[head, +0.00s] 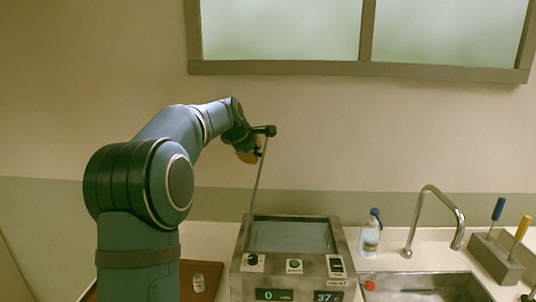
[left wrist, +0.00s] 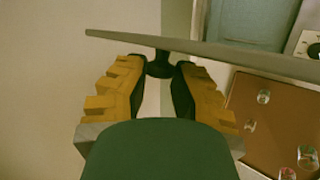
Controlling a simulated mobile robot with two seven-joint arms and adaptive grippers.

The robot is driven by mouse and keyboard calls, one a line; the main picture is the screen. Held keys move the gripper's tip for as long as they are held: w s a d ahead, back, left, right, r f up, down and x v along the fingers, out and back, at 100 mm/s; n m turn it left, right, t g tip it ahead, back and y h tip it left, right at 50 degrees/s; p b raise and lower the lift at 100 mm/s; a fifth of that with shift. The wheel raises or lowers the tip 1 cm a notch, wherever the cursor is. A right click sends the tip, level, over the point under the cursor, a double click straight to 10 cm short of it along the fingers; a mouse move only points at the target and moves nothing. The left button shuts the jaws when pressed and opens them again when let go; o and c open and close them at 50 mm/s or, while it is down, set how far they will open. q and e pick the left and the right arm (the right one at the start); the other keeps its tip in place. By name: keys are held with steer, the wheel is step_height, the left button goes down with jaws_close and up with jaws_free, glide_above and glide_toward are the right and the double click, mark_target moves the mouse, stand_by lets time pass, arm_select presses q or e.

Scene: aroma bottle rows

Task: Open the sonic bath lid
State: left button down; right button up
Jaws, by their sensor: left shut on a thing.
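The sonic bath (head: 342,240) stands on the counter in the head view, with its basin uncovered and grey-blue inside. Its thin lid (head: 262,178) is raised steeply at the left side of the basin and shows almost edge-on. In the left wrist view the lid (left wrist: 215,50) crosses the top as a grey plate with a dark knob (left wrist: 160,67) under it. My left gripper (head: 262,142) is at the lid's upper part. Its yellow-backed fingers (left wrist: 162,85) are shut on the knob from both sides. My right gripper is not in view.
A brown tray (left wrist: 255,92) with several small glass bottles lies beside the bath. A wash bottle (head: 370,236), a tap (head: 416,222), a sink (head: 425,285) and a holder with blue and yellow handles (head: 495,258) are on the right. The wall is behind.

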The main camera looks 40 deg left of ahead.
arm_select(q)
steer(key=shift+s+a+f+n+h, duration=0.2)
steer(key=shift+s+a, duration=0.2)
steer(key=shift+a, duration=0.2)
steer(key=shift+s+a+f+n+h, duration=0.1)
steer(key=shift+s+a+h, duration=0.1)
steer(key=shift+s+a, duration=0.3)
steer(key=shift+w+a, duration=0.1)
steer(key=c, duration=0.7)
jaws_free()
steer(key=shift+c, duration=0.2)
steer(key=shift+w+a+r+t, duration=0.1)
steer(key=shift+w+t, duration=0.05)
steer(key=shift+t, duration=0.15)
steer(key=shift+r, duration=0.1)
steer(key=v, duration=1.2)
